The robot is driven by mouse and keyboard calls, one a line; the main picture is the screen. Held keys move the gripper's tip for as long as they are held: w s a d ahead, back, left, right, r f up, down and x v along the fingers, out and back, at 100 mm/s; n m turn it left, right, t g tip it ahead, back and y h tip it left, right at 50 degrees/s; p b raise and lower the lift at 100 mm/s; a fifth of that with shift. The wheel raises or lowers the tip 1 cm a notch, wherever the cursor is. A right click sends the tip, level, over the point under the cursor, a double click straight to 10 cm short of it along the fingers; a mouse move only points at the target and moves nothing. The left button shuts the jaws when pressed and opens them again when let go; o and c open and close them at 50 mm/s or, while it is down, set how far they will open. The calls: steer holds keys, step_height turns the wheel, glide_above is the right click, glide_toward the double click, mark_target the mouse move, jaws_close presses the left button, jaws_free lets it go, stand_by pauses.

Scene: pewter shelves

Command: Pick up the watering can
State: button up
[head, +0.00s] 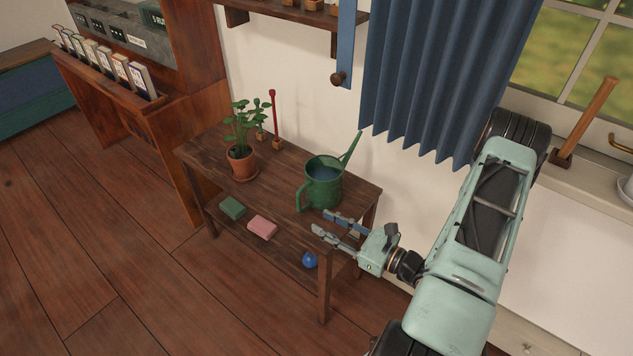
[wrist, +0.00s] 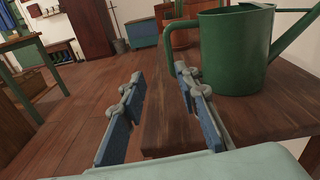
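The green watering can (head: 322,183) stands upright on the wooden table (head: 283,187), near its right end. Its spout points up and to the right, and its handle is on the left side in the head view. In the wrist view the watering can (wrist: 236,50) is at the upper right, with its handle toward the left. My gripper (head: 329,224) is open and empty, just in front of the can near the table's right front edge. In the wrist view its blue-padded fingers (wrist: 160,105) are apart, with table and floor between them. The gripper looks apart from the can.
A potted plant (head: 241,160) stands at the table's left back. A blue ball (head: 310,260) is near the table's front right leg. A blue curtain (head: 430,80) hangs behind.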

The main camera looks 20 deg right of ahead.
mark_target(300, 205)
steer(key=shift+w+d+f+m+t+h, duration=0.25)
steer(key=shift+f+m+t+h, duration=0.2)
steer(key=shift+m, duration=0.25)
steer(key=shift+w+d+t, duration=0.1)
steer(key=shift+w+t, duration=0.1)
steer(key=shift+t, duration=0.05)
steer(key=shift+m, duration=0.3)
steer(key=b+x, duration=0.1)
steer(key=x, duration=0.3)
steer(key=shift+w, duration=0.35)
steer(key=x, duration=0.3)
steer(key=b+x, duration=0.1)
steer(key=x, duration=0.2)
steer(key=shift+s+a+r, duration=0.1)
steer(key=shift+s+a, duration=0.15)
steer(key=shift+a, duration=0.05)
jaws_close()
steer(key=shift+r, duration=0.1)
